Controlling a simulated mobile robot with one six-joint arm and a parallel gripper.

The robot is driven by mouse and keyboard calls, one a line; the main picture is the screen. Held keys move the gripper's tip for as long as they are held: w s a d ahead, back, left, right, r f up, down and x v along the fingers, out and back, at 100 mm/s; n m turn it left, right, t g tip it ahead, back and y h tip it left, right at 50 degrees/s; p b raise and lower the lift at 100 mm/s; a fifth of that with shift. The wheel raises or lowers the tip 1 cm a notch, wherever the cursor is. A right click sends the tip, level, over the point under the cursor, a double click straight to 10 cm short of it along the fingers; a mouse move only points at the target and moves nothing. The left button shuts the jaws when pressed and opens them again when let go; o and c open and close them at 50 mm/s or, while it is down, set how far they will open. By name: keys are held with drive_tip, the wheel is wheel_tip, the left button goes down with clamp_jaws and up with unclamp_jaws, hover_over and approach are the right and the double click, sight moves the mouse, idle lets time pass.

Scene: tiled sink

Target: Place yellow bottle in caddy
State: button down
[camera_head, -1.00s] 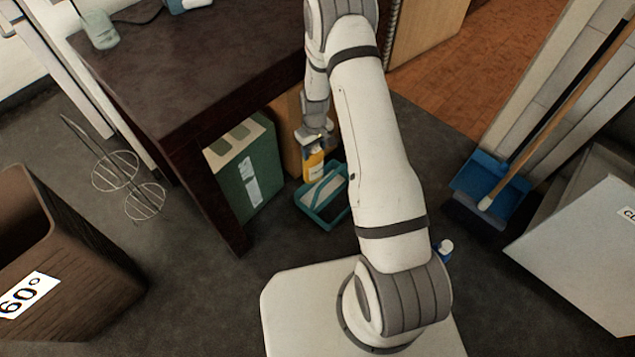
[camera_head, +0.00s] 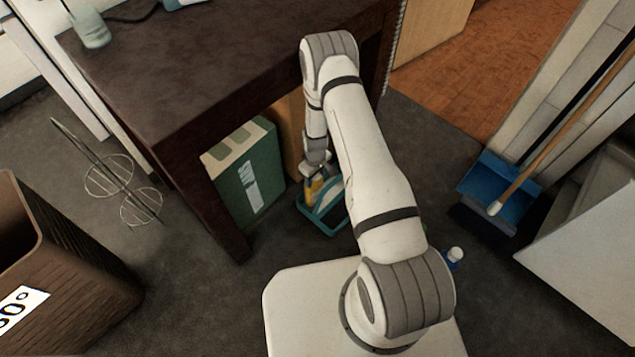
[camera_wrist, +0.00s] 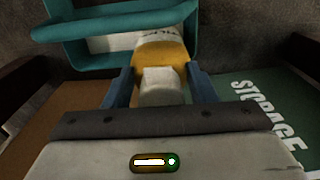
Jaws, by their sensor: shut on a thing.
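The yellow bottle (camera_head: 313,190) has a white cap and a pale label. My gripper (camera_head: 316,172) is shut on it near the cap, and the wrist view shows the bottle (camera_wrist: 163,52) between the two fingers (camera_wrist: 160,88). The teal caddy (camera_head: 333,226) stands on the floor with its handle across the top. In the head view the bottle is at the caddy's far left side. In the wrist view its lower end overlaps the caddy (camera_wrist: 88,63), beside the handle. I cannot tell whether the bottle touches the caddy's floor.
A green storage box (camera_head: 238,172) stands left of the caddy under the dark table (camera_head: 190,75). A small white-capped blue bottle (camera_head: 453,258) is on the floor beside my base.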

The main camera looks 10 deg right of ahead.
wheel_tip(320, 180, down, 3)
drive_tip(key=shift+f+b, duration=0.1)
drive_tip(key=shift+b, duration=0.4)
drive_tip(key=c, duration=0.6)
unclamp_jaws()
drive_tip(key=shift+o, duration=0.2)
wheel_tip(320, 180, up, 12)
drive_tip(key=p, duration=0.4)
drive_tip(key=shift+s, duration=0.1)
